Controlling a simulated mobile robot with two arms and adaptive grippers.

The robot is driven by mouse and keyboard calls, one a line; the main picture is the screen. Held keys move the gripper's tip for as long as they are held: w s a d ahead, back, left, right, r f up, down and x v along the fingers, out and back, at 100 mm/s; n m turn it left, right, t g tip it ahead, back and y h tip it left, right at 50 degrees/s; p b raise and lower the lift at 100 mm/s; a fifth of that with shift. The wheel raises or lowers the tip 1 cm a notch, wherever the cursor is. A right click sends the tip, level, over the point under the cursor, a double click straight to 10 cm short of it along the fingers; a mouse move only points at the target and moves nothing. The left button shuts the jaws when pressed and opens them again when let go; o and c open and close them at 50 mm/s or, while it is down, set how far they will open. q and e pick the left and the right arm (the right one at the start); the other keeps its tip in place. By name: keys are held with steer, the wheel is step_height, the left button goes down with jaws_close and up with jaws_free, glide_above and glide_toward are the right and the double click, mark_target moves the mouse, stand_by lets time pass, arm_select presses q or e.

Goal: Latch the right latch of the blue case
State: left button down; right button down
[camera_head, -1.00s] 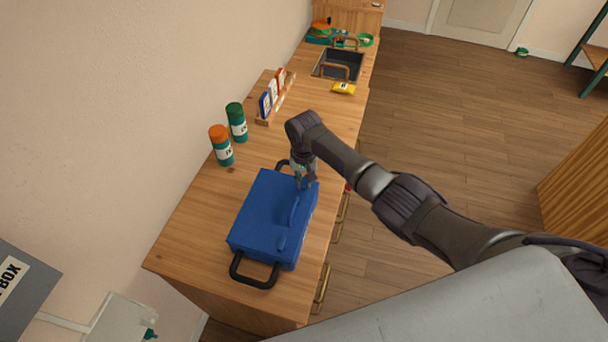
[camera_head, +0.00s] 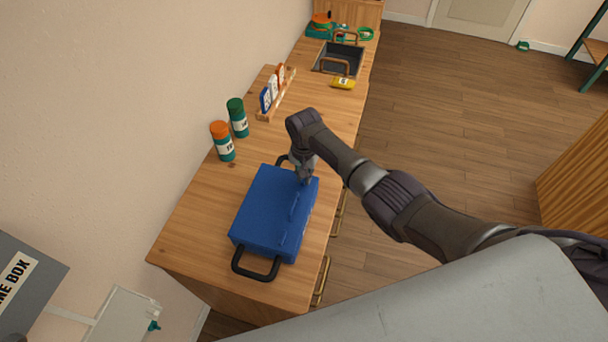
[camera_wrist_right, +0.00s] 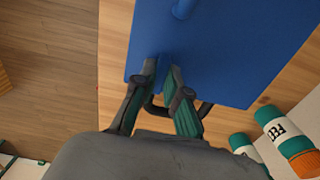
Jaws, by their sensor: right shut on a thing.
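The blue case (camera_head: 265,207) lies flat and closed on the wooden counter, with black handles at its near and far ends. My right gripper (camera_head: 306,181) points down at the far right corner of the case's top. In the right wrist view, the two fingers of the right gripper (camera_wrist_right: 161,68) are close together on a small blue piece at the case's edge, which looks like the right latch (camera_wrist_right: 164,60). The fingers hide most of it, so its exact position cannot be told. Another raised blue part (camera_wrist_right: 182,8) shows farther along the same edge. My left gripper is out of view.
An orange-capped bottle (camera_head: 223,142) and a green-capped bottle (camera_head: 237,118) stand behind the case near the wall. A rack of cards (camera_head: 274,94), a yellow packet (camera_head: 343,83) and a sink (camera_head: 338,60) lie farther along. Bare counter (camera_head: 185,237) surrounds the case's near left.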

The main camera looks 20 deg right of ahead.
steer(key=c, duration=1.2)
jaws_free()
step_height(320, 180, up, 12)
